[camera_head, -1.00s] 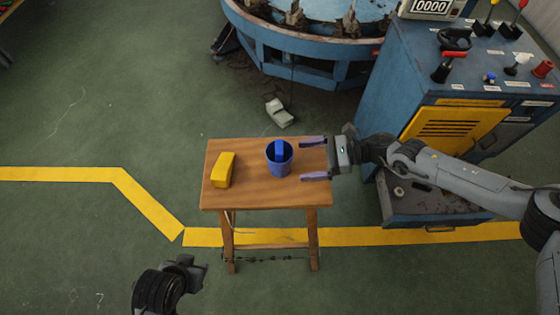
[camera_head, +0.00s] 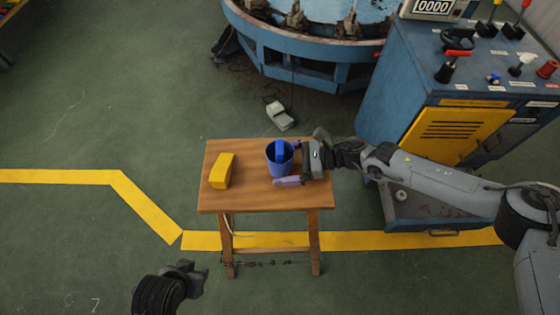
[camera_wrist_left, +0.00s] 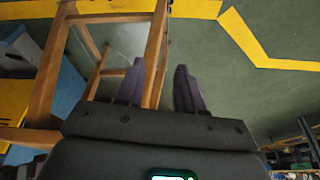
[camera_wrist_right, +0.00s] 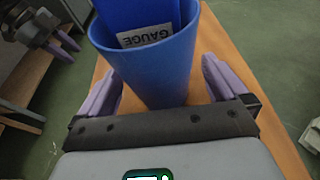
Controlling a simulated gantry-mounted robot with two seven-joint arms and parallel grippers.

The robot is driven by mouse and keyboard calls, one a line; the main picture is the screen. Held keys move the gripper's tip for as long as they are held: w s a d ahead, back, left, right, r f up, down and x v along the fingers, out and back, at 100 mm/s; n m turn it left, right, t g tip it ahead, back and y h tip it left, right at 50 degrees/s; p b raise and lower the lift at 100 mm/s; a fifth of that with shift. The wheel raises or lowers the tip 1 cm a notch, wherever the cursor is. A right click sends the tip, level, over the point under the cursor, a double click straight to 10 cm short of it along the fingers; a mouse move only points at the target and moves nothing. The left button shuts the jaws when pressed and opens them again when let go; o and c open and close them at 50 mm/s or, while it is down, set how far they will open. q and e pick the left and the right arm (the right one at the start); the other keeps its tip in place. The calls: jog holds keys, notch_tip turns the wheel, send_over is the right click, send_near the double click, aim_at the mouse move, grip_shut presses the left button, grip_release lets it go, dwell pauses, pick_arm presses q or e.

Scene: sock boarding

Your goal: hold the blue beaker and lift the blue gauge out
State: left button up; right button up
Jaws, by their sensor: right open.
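The blue beaker (camera_head: 280,168) stands upright on the right half of the small wooden table (camera_head: 265,200). The blue gauge (camera_head: 279,150) stands inside it and sticks up above the rim. In the right wrist view the beaker (camera_wrist_right: 160,75) rises between the finger pads, and the gauge (camera_wrist_right: 135,12) shows a white label reading GAUGE. My right gripper (camera_head: 285,164) is open, with one finger on each side of the beaker; a gap shows at the right finger. My left gripper (camera_wrist_left: 160,85) is apart from the table, low at the front left, its fingers spread and empty.
A yellow block (camera_head: 221,171) lies on the table left of the beaker. A blue cabinet (camera_head: 390,90) with levers stands behind right, and a round blue machine (camera_head: 310,60) stands behind. The floor left of the table is clear.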

pick_arm(q)
jog(key=shift+a, duration=0.15)
pick_arm(e)
jog(key=c, duration=0.9)
pick_arm(q)
jog(key=o, duration=0.8)
